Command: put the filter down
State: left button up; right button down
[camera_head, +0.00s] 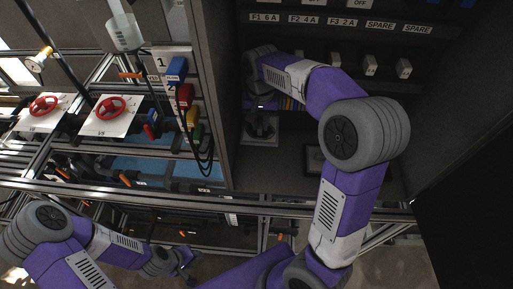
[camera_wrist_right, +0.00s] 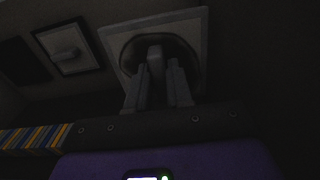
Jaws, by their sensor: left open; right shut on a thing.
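My right gripper (camera_head: 262,118) reaches into the dark cabinet. In the right wrist view its fingers (camera_wrist_right: 157,85) are shut on a grey upright piece, taken as the filter (camera_wrist_right: 155,62). Behind it is a dark round recess in a pale square plate (camera_wrist_right: 201,35). The plate also shows below the gripper in the head view (camera_head: 262,142). The wrist view is dark, and I cannot tell whether the filter touches the plate. My left gripper (camera_head: 186,264) is open and empty at the lower left, well away from the cabinet.
A second, smaller framed plate (camera_wrist_right: 68,50) lies left of the square plate in the wrist view. The cabinet's left wall (camera_head: 222,90) and front rail (camera_head: 300,208) bound the space.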

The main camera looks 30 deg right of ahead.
notch_tip(320, 180, down, 15)
jog(key=shift+r+b, duration=0.1)
jog(key=shift+b, duration=1.05)
jog(key=shift+f, duration=0.2)
jog(key=c, duration=1)
grip_release()
jog(key=shift+r, duration=0.1)
jog(key=shift+r, duration=0.25)
notch_tip(320, 180, up, 12)
jog(key=shift+f+p, duration=0.1)
jog(key=shift+p, duration=1)
